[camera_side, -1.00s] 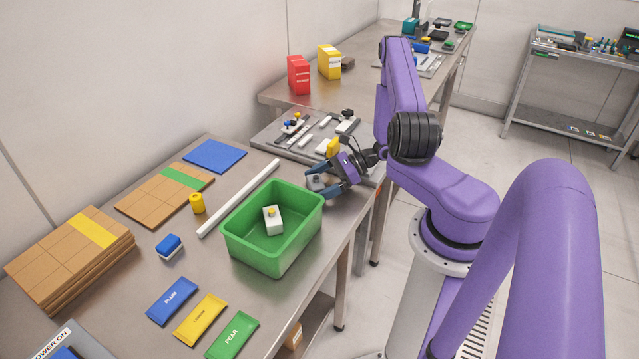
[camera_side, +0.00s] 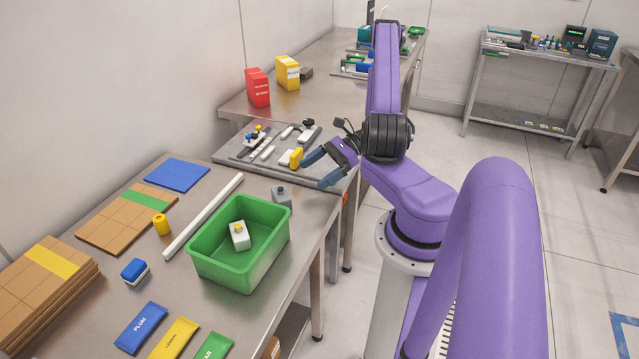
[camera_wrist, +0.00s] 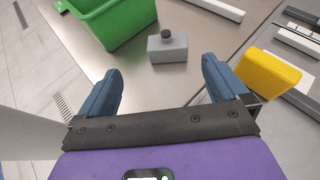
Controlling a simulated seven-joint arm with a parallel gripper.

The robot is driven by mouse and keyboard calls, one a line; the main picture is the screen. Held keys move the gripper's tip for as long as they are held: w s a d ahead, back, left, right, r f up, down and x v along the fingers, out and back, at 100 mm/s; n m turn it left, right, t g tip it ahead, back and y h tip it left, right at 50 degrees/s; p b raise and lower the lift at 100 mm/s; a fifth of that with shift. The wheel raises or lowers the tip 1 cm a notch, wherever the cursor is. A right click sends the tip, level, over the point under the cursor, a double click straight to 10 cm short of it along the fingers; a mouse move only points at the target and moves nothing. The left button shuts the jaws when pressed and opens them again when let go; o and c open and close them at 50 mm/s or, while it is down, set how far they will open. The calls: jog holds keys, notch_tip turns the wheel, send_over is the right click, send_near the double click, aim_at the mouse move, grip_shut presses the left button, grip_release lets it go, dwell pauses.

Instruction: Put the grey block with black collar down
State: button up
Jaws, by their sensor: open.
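The grey block with black collar (camera_side: 281,196) stands upright on the metal table, just behind the right corner of the green bin. In the wrist view the grey block (camera_wrist: 167,48) sits ahead of my fingers, clear of them, with its dark round collar on top. My gripper (camera_side: 316,171) is open and empty, up and to the right of the block in the side view. In the wrist view my gripper's two blue fingers (camera_wrist: 160,80) are spread wide with bare table between them.
The green bin (camera_side: 207,260) holds a white block with a yellow top (camera_side: 239,237). A yellow piece (camera_side: 296,158) is close to my gripper, by the grey fixture plate (camera_side: 236,157). A white bar (camera_side: 204,215) lies left of the bin. Bare table surrounds the grey block's front side.

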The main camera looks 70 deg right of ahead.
jog(key=a+r+n+g+h, duration=0.1)
jog(key=a+r+n+g, duration=0.2)
jog(key=a+n, duration=0.3)
jog(key=a+r+n+g+h, duration=0.1)
jog(key=a+r+n+g, duration=0.3)
jog(key=a+n+g, duration=0.1)
jog(key=a+r+n+g+h, duration=0.2)
jog(key=a+r+n+g, duration=0.1)
jog(key=a+n+g, duration=0.2)
jog(key=shift+w+a+r+n, duration=0.1)
jog(key=shift+a+n, duration=0.6)
jog(key=shift+n, duration=0.1)
jog(key=shift+w+a+r+n, duration=0.1)
jog(key=shift+a+n, duration=0.55)
jog(key=shift+n, duration=0.15)
jog(key=s+a+r+n+t+h, duration=0.2)
jog(key=s+a+r+n+h, duration=0.1)
jog(key=s+n, duration=0.4)
jog(key=s+a+r+n+t+h, duration=0.2)
jog(key=s+a+r+n, duration=0.3)
jog(key=n, duration=0.7)
jog(key=shift+s+a+r+t+h, duration=0.15)
jog(key=shift+s+a+t+h, duration=0.25)
jog(key=shift+s+a, duration=0.55)
